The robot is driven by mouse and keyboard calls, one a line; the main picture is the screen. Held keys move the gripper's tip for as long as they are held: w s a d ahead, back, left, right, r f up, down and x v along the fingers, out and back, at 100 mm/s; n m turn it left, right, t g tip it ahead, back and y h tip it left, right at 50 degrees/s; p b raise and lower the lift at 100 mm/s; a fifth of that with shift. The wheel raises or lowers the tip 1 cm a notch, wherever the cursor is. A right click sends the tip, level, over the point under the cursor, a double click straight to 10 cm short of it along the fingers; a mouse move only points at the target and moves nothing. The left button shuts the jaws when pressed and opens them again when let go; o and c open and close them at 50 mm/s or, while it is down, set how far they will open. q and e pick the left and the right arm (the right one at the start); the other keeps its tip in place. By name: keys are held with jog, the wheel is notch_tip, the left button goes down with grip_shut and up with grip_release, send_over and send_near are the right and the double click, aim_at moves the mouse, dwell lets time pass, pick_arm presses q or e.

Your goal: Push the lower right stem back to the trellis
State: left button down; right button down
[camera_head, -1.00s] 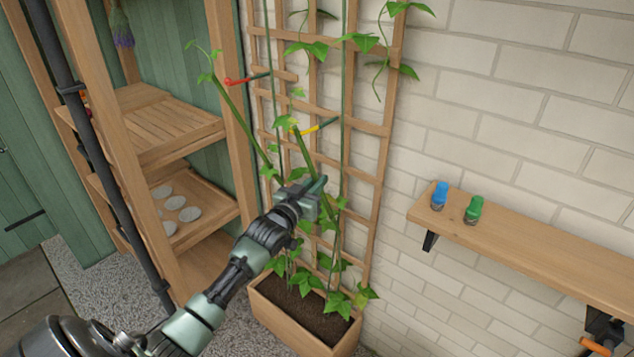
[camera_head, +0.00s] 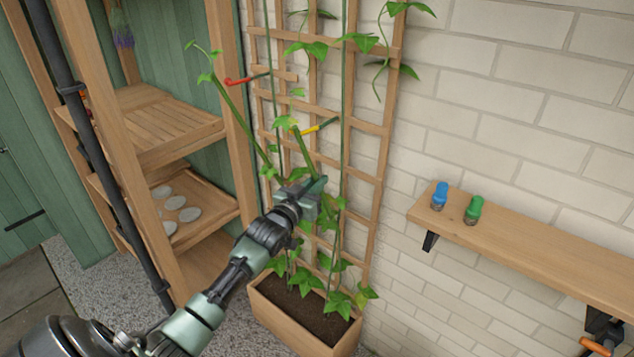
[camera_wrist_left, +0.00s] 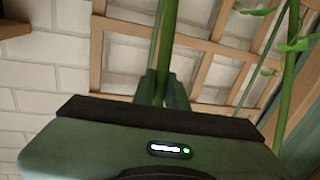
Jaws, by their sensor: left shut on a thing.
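The wooden trellis (camera_head: 378,150) stands against the white brick wall, with green climbing stems in front of it. My left gripper (camera_head: 318,190) is at the lower right stem (camera_head: 303,152), low on the trellis. In the left wrist view the gripper (camera_wrist_left: 160,88) is shut on this green stem (camera_wrist_left: 168,40), which runs up between its fingers; the trellis bars (camera_wrist_left: 195,42) show behind. Another stem (camera_head: 232,107) leans out to the left. A red clip (camera_head: 238,81) and a yellow clip (camera_head: 311,130) are on the trellis. My right gripper is not in view.
A wooden planter (camera_head: 290,325) with soil stands below the trellis. A shelving unit (camera_head: 235,150) is on the left.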

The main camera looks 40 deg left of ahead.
pick_arm(q)
jog(key=shift+w+r, duration=0.15)
jog(key=shift+r, duration=0.05)
jog(key=w+g+p, duration=0.1)
jog(key=w, duration=0.2)
jog(key=w+r+g+p, duration=0.1)
jog(key=w+g, duration=0.1)
jog(key=w, duration=0.2)
jog(key=w+d+g+p, duration=0.1)
jog(key=w+p, duration=0.1)
jog(key=w, duration=0.2)
jog(key=shift+r+m+g, duration=0.3)
jog(key=shift+r+m, duration=0.05)
jog(key=shift+m, duration=0.05)
jog(key=shift+r, duration=0.15)
jog(key=c, duration=1.4)
grip_release()
jog(key=shift+w, duration=0.15)
jog(key=shift+c, duration=0.2)
jog(key=shift+w, duration=0.15)
